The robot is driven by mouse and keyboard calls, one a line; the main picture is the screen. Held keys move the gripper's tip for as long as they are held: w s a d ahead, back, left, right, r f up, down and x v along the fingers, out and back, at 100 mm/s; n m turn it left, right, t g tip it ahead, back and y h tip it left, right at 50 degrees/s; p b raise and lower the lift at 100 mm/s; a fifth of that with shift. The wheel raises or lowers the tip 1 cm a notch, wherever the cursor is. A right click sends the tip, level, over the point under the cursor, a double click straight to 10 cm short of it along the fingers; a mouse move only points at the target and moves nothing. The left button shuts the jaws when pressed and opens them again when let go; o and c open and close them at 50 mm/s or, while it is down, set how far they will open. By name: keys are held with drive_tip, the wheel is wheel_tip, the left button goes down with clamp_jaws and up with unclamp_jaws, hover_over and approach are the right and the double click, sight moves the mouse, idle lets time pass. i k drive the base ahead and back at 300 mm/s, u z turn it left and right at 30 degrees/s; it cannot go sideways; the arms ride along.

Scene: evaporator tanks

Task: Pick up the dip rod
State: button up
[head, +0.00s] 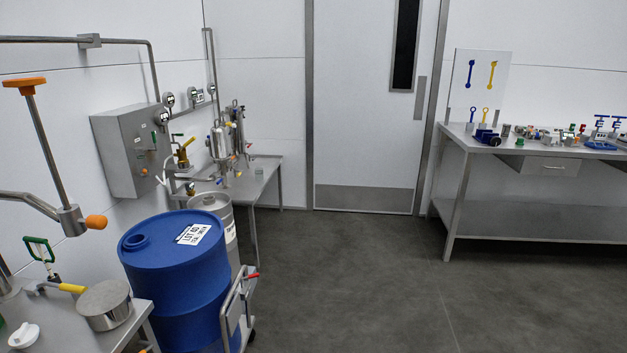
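I cannot tell for sure which thing is the dip rod. A steel rod with an orange cap (38,125) stands tilted at the far left, its lower end in a steel block with an orange knob (95,222). Below it, a thin piece with a green loop handle (41,247) stands over the near-left bench, close to a yellow-handled tool (72,288). My gripper is not in view.
A steel pot (104,305) sits on the near-left bench. A blue drum (175,265) and a steel keg stand beside it, with a red-handled trolley (240,300). A workbench (540,205) with tools stands right. The middle floor is clear.

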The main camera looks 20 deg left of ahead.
sight(27, 239)
drive_tip(key=u, duration=0.2)
drive_tip(key=i, duration=1.75)
drive_tip(key=u, duration=1.15)
drive_tip(key=i, duration=0.9)
drive_tip(key=u, duration=1.35)
drive_tip(key=i, duration=0.75)
drive_tip(key=u, duration=0.35)
